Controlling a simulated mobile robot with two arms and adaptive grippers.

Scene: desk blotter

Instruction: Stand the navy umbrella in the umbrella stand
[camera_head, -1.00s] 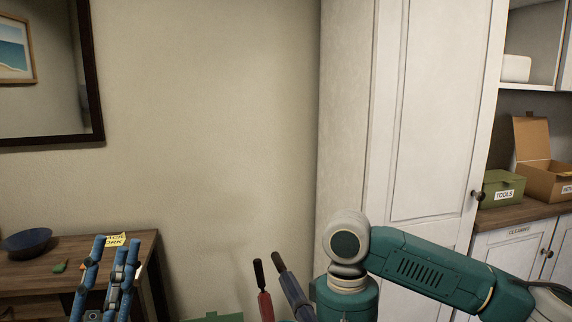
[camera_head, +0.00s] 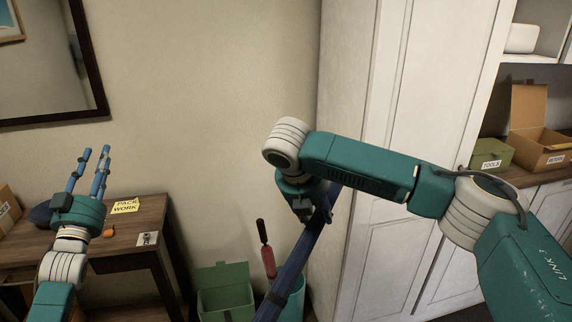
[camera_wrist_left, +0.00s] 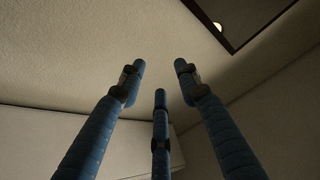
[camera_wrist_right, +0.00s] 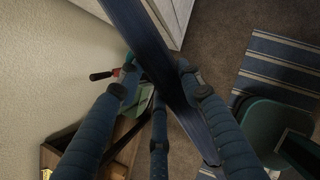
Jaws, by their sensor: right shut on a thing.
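The navy umbrella (camera_head: 290,272) is held in my right gripper (camera_wrist_right: 155,78). It slants from upper right to lower left in the head view and crosses between my fingers in the right wrist view (camera_wrist_right: 150,45). Its lower end runs out of the head view. A teal bin, which looks like the umbrella stand (camera_head: 296,302), is partly hidden behind the umbrella. A red umbrella (camera_head: 268,262) with a dark handle leans there; its lower end is hidden. My left gripper (camera_head: 88,165) is open and empty, raised over the desk; its spread fingers show in the left wrist view.
An open green box (camera_head: 225,292) stands on the floor left of the stand. The wooden desk (camera_head: 135,235) at left holds a yellow note (camera_head: 126,205) and small items. A tall white cabinet (camera_head: 370,230) closes off the right. A striped rug (camera_wrist_right: 280,70) lies on the floor.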

